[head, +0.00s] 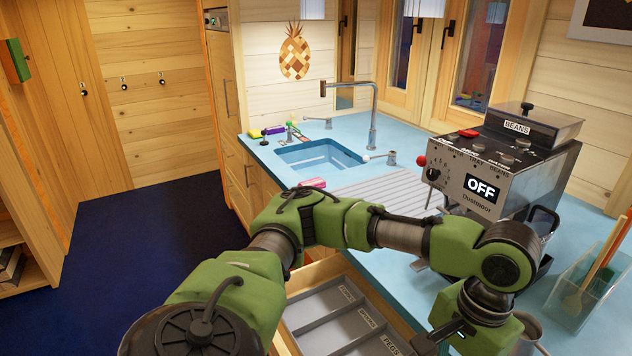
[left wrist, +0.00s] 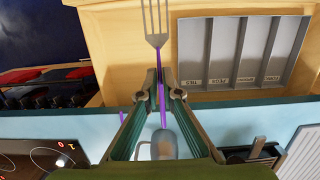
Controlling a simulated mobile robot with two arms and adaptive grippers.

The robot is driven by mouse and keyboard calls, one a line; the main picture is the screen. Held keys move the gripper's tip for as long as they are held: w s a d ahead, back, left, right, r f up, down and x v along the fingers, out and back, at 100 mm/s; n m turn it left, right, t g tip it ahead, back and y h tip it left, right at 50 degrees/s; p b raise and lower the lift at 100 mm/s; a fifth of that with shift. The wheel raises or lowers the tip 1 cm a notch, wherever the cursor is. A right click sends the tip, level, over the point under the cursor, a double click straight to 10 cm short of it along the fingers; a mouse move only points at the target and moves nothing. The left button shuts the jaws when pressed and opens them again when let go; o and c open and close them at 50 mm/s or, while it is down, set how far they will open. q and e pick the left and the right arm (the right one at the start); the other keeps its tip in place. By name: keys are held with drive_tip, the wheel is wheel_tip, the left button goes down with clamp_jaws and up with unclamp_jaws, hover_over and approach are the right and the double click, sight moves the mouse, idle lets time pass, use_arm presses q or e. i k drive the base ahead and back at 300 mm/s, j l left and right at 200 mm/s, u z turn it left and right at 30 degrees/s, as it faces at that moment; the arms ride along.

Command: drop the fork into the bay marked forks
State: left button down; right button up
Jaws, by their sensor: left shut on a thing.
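In the left wrist view my left gripper (left wrist: 160,78) is shut on the purple handle of a fork (left wrist: 157,25). The fork's metal tines point away, toward the top of the picture. An open wooden drawer with a grey divided tray (head: 318,322) shows in the head view, and the tray also shows in the left wrist view (left wrist: 242,15). The tray's bays carry small labels; the far one in the head view seems to read FORKS (head: 347,294). The fork is beside the tray, left of its bays in the wrist view. My right gripper is out of view.
A coffee machine (head: 500,165) stands on the blue counter behind my left arm. A clear utensil holder (head: 585,285) and a mug (head: 528,328) are at right. The sink (head: 318,158) lies farther back. A cooktop (left wrist: 40,160) shows in the wrist view.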

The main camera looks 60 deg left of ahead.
sight(321, 310)
drive_tip(key=u, duration=1.5)
drive_tip(key=i+j+z, duration=0.1)
drive_tip(key=j+z, duration=0.15)
drive_tip(key=z, duration=0.15)
drive_tip(key=j+z, duration=0.6)
drive_tip(key=z, duration=0.2)
drive_tip(key=j+z, duration=0.1)
drive_tip(key=j, duration=0.7)
drive_tip(key=j+z, duration=0.15)
drive_tip(key=j, duration=0.6)
drive_tip(key=k, duration=0.05)
